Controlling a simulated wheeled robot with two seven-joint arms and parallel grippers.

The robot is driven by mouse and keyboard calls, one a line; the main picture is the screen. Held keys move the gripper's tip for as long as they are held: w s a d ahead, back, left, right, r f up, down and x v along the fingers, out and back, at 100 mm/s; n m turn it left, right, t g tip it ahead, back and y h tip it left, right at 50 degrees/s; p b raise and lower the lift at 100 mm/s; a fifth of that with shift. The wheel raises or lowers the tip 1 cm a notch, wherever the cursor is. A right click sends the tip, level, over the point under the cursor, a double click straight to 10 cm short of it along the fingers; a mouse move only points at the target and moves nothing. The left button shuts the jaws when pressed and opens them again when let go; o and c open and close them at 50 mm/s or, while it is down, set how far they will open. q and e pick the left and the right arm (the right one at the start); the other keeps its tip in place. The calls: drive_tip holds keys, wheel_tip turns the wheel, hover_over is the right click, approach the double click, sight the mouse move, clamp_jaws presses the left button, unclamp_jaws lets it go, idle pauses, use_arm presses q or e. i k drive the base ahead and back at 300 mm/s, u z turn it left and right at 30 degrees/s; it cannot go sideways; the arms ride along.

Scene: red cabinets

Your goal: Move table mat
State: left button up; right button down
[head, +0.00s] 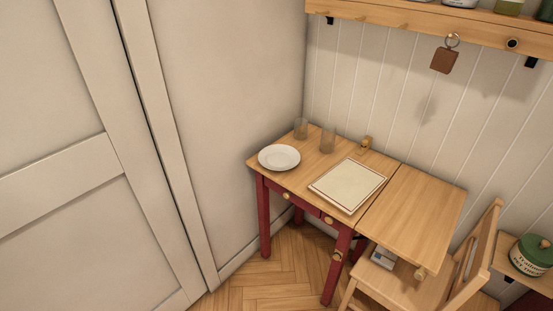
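A cream table mat with a dark border line (347,185) lies flat on the wooden table (408,198), right of its middle and close to the seam between the two table halves. A white plate (279,157) sits apart from it at the left end of the table. Neither of my grippers shows in the head view.
Two clear glasses (328,140) and a small wooden item (366,143) stand along the table's back. The right table half is bare. A wooden chair (470,262) stands at the right front. A wall shelf (430,25) hangs above. Tall pale doors (60,150) fill the left.

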sight(348, 185)
drive_tip(key=u, duration=0.1)
drive_tip(key=i, duration=0.9)
drive_tip(key=z, duration=0.3)
